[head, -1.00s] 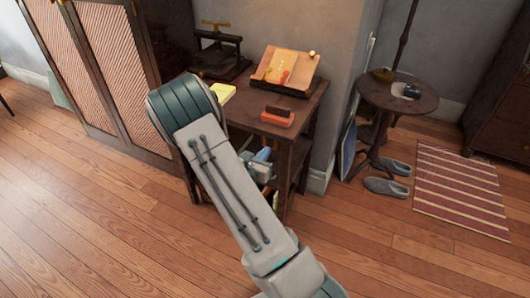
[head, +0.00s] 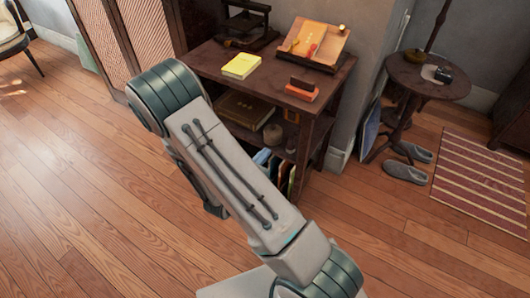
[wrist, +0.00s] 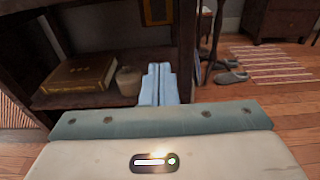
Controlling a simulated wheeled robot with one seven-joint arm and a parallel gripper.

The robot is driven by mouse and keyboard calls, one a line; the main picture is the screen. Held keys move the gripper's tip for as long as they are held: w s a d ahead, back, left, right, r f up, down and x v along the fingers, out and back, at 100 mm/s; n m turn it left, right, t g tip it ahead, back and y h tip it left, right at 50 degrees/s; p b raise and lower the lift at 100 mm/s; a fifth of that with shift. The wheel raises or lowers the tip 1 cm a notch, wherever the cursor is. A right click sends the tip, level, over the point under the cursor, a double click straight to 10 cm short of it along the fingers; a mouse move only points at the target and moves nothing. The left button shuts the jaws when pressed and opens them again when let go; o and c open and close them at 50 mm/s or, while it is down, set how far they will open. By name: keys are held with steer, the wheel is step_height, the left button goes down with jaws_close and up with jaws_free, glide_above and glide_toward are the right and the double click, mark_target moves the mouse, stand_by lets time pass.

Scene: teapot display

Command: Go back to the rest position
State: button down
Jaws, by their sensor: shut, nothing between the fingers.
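My gripper shows in the wrist view (wrist: 158,84) with its pale blue fingers together and nothing between them. It is in front of the dark wooden shelf table, low near its open shelf. In the head view my arm hides most of the gripper; only a small pale blue part shows past the forearm (head: 262,157). My arm is bent, with its elbow at the left and the forearm slanting down to the right.
The shelf table (head: 205,62) holds a yellow book (head: 241,66), a bookstand (head: 313,45) and an orange block (head: 302,90). Its shelf holds a large book (wrist: 77,73) and a small jug (wrist: 129,81). A round table (head: 428,77), slippers (head: 405,172) and striped rug (head: 485,180) are right.

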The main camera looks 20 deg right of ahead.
steer(key=s+d+r+m+g+y+p, duration=0.1)
steer(key=s+d+r+m+g+p, duration=0.25)
steer(key=s+r+m+g, duration=0.4)
steer(key=s+d+r+m+g+y+p, duration=0.15)
steer(key=s+r+m+g+p, duration=0.3)
steer(key=r+m, duration=0.5)
steer(key=s+a+r+m+t+y+p, duration=0.2)
steer(key=a+r+m+y+p, duration=0.2)
steer(key=r, duration=0.6)
steer(key=s+a+r+m+t+y+p, duration=0.2)
steer(key=s+a+r+m+y+p, duration=0.1)
steer(key=r, duration=0.7)
steer(key=a+m+y+p, duration=0.1)
steer(key=a+y+p, duration=0.1)
steer(key=a+y, duration=0.1)
steer(key=shift+a+m+t+y, duration=0.3)
steer(key=shift+a+t+y, duration=0.1)
steer(key=shift+y, duration=0.25)
steer(key=shift+s, duration=0.1)
